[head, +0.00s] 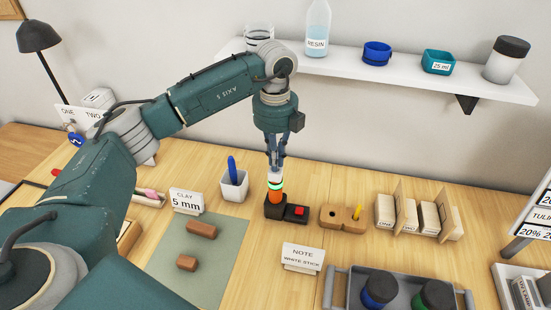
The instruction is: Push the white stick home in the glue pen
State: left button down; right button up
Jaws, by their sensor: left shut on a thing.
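The glue pen (275,196) stands upright on the table, orange with a lit green ring near its top, in a dark base with a red square on the part at its right. My left gripper (276,164) points straight down right above the pen. Its fingers are shut on a small white piece at the pen's top, which looks like the white stick (275,176). How deep the stick sits in the pen is too small to tell. A card (302,257) in front reads "NOTE WHITE STICK". My right gripper is not in view.
A white cup (234,190) with a blue stick stands left of the pen. A wooden block (337,222) with a yellow stick is at its right, then wooden racks (405,216). Two brown clay pieces lie on a green mat (218,245). A grey tray (345,292) holds jars in front.

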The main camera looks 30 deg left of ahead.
pick_arm(q)
jog(key=shift+s+f, duration=0.1)
jog(key=shift+f, duration=0.2)
dwell(0.7)
jog(key=c, duration=1.8)
grip_release()
jog(key=shift+o, duration=0.6)
jog(key=o, duration=0.4)
jog(key=shift+r, duration=0.1)
jog(key=shift+r+p, duration=2.25)
jog(key=shift+r, duration=1.25)
jog(key=shift+f, duration=0.1)
